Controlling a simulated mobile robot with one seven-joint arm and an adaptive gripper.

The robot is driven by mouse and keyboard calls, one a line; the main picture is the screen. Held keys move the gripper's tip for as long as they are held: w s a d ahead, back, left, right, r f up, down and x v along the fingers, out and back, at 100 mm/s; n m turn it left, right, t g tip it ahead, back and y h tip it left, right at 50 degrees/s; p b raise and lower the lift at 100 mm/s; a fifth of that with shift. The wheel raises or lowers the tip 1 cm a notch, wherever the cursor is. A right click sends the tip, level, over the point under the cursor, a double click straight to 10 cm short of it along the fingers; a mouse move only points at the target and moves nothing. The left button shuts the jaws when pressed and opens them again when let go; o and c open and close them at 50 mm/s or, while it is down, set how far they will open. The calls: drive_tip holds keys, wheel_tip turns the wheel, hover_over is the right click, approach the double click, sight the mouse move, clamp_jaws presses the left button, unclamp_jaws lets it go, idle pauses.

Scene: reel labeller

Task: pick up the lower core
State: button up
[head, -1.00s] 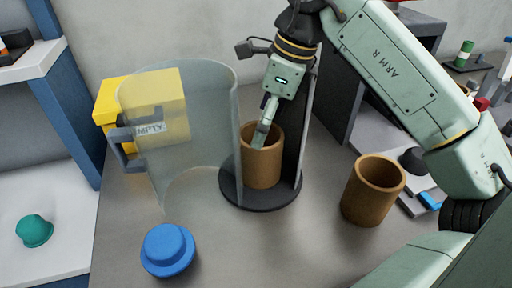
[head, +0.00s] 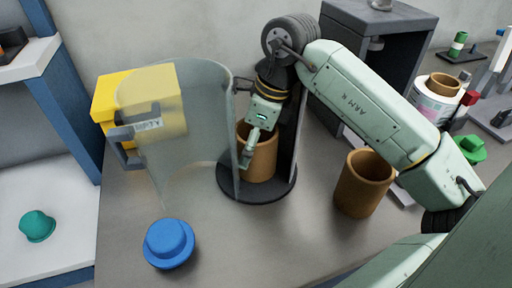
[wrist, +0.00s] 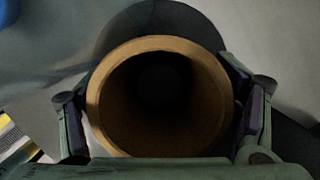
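One brown cardboard core (head: 262,163) stands upright on the dark round base of the labeller, behind and beside the clear curved guard. A second brown core (head: 363,185) stands upright on the bench to the right. I cannot tell by height alone which is called lower. My gripper (head: 255,145) points down at the core on the base, with one finger outside its near left wall. In the wrist view the core's round rim (wrist: 160,44) sits between the two spread fingers, one at each side; firm contact does not show. The far finger is hidden in the head view.
The clear guard (head: 190,120) with its grey handle stands close left of my gripper. A yellow box (head: 108,100) is behind it. A blue knob (head: 169,243) sits at the front left. A dark grey housing (head: 385,40) and a labelled reel (head: 436,100) are at the back right.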

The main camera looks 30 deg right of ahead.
drive_tip(key=c, duration=0.7)
drive_tip(key=shift+a+r, duration=0.15)
drive_tip(key=shift+r, duration=0.1)
drive_tip(key=shift+c, duration=0.2)
